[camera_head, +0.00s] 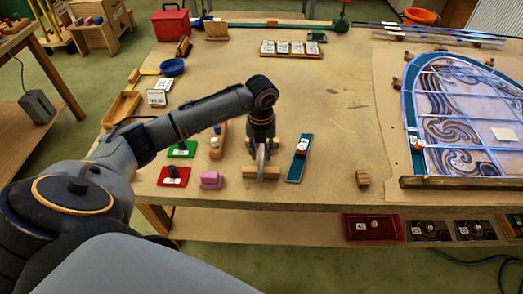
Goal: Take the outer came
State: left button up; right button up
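My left arm reaches in from the left and its gripper (261,143) points down at the near middle of the table. Below it is a thin, grey, upright piece (261,163) in a wooden stand (262,174). I cannot tell whether the fingers touch this piece or are closed on it. Long thin silvery strips (440,36) lie at the back right; I cannot tell which thing is the outer came. The leaded panel (460,115), with a blue arched border, lies at the right. My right gripper is not in view.
A teal strip (299,158) with a small labelled item lies right of the stand. A pink block (210,180), a red plate (173,176) and a green plate (183,149) are left of it. A small wooden block (362,179) sits near the front edge. The table's middle is clear.

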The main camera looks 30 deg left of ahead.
pick_arm(q)
grip_shut()
jog(key=shift+r, duration=0.1)
